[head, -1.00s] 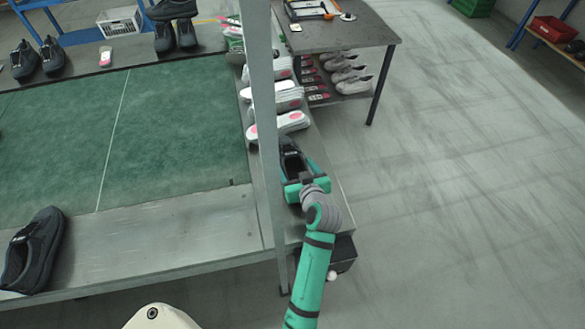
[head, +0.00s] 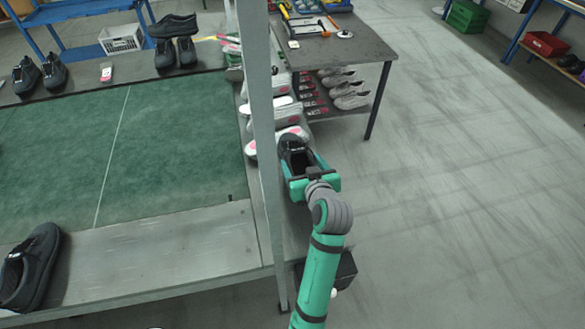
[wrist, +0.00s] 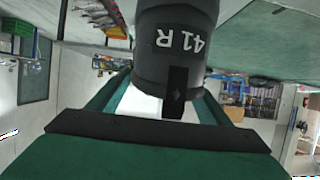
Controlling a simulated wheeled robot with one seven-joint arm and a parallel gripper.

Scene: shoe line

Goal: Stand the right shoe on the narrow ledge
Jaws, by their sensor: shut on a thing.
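My gripper (head: 305,165) is shut on a black shoe (head: 294,150), its fingers on either side of it. In the wrist view the shoe's heel is marked 41 R (wrist: 178,50), with a black pull tab below the marking. In the head view the shoe is over the narrow grey ledge (head: 292,225) to the right of the post, just in front of the insole stacks. I cannot tell whether its sole touches the ledge. Another black shoe (head: 32,270) lies at the lower left, on the metal edge of the line.
A grey post (head: 262,130) rises close to the left of my gripper. White and pink insoles (head: 270,145) are stacked just beyond the shoe. A tool table (head: 340,48) stands behind, with grey shoes (head: 350,90) beneath. Open floor is to the right.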

